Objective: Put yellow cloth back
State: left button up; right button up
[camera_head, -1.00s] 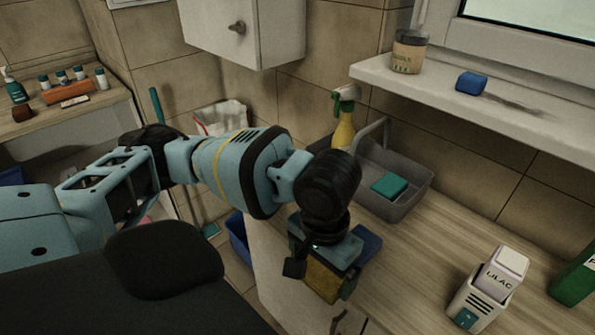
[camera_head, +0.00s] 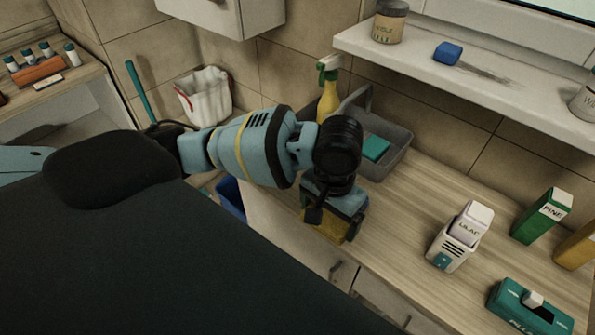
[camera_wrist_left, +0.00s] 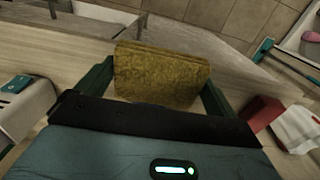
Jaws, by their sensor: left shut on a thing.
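The yellow cloth (camera_wrist_left: 160,78) is held between the two fingers of my left gripper (camera_wrist_left: 158,92) in the left wrist view. In the head view the cloth (camera_head: 328,226) hangs below my left gripper (camera_head: 333,212), over the left part of the wooden counter near its front edge. The gripper is shut on it. The wrist and hand cover part of the cloth in the head view. A grey caddy (camera_head: 393,168) stands on the counter just behind the gripper, with a teal sponge (camera_head: 375,148) in it and a yellow spray bottle (camera_head: 328,98) at its left. My right gripper is not in view.
A white LILAC box (camera_head: 460,238), a green PINE box (camera_head: 541,217) and a teal box (camera_head: 528,312) stand to the right on the counter (camera_head: 400,235). A windowsill (camera_head: 490,88) above holds a jar (camera_head: 390,22) and a blue block (camera_head: 447,53). A blue bin (camera_head: 231,198) is at the left.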

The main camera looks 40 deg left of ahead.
pick_arm(q)
jog(key=shift+d+r+p, duration=0.55)
jog(key=shift+r+p, duration=0.05)
jog(key=shift+d+f, duration=0.1)
jog(key=shift+f, duration=0.25)
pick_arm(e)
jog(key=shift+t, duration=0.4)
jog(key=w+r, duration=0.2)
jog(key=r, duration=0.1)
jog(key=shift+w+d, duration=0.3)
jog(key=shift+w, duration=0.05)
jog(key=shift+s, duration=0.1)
